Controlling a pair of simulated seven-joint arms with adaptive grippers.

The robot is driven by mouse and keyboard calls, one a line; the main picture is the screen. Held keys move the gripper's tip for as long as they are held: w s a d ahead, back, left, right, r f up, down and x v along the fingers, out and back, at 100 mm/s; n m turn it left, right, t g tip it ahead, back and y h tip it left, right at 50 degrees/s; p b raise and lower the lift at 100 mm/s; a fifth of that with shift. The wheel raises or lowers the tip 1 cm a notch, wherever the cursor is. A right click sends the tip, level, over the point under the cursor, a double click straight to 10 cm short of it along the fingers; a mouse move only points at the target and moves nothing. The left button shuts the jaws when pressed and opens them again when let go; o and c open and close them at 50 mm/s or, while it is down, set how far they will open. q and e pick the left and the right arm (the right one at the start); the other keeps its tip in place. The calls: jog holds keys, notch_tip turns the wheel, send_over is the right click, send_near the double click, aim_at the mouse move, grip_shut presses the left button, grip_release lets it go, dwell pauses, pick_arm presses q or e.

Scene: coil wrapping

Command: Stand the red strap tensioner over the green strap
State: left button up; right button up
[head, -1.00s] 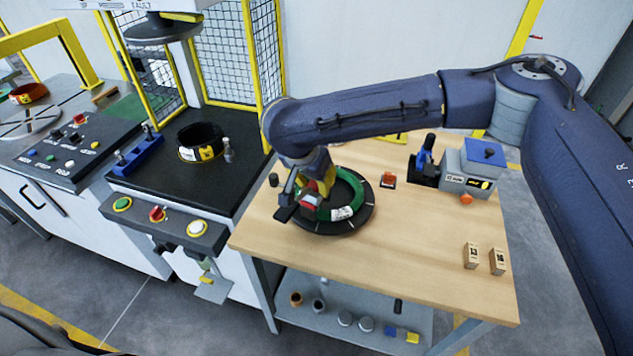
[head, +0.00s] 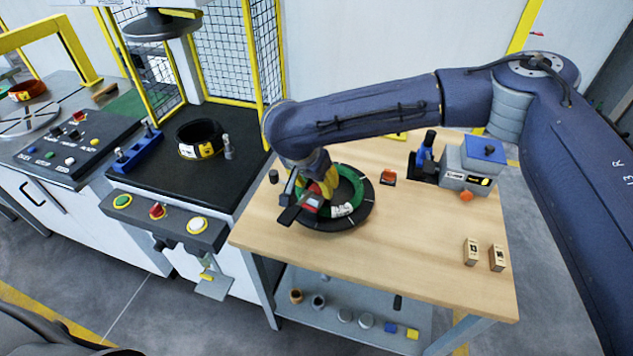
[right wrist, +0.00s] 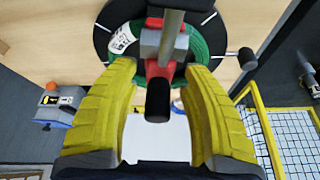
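The green strap (head: 361,190) is a coil lying on a black round plate (head: 352,222) on the wooden table. A white label shows on its near side. My right gripper (head: 318,190), with yellow fingers, is above the left part of the coil. My left gripper is out of view.
A grey box with a blue top (head: 481,163) and a blue-black tool (head: 424,155) stand at the back right. Two small tan blocks (head: 484,254) lie front right. A black coil (head: 199,139) sits on the machine to the left.

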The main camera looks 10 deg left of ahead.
jog(key=shift+r, duration=0.1)
jog(key=shift+r, duration=0.35)
jog(key=v, duration=1.2)
jog(key=shift+r, duration=0.2)
jog(key=shift+w, duration=0.1)
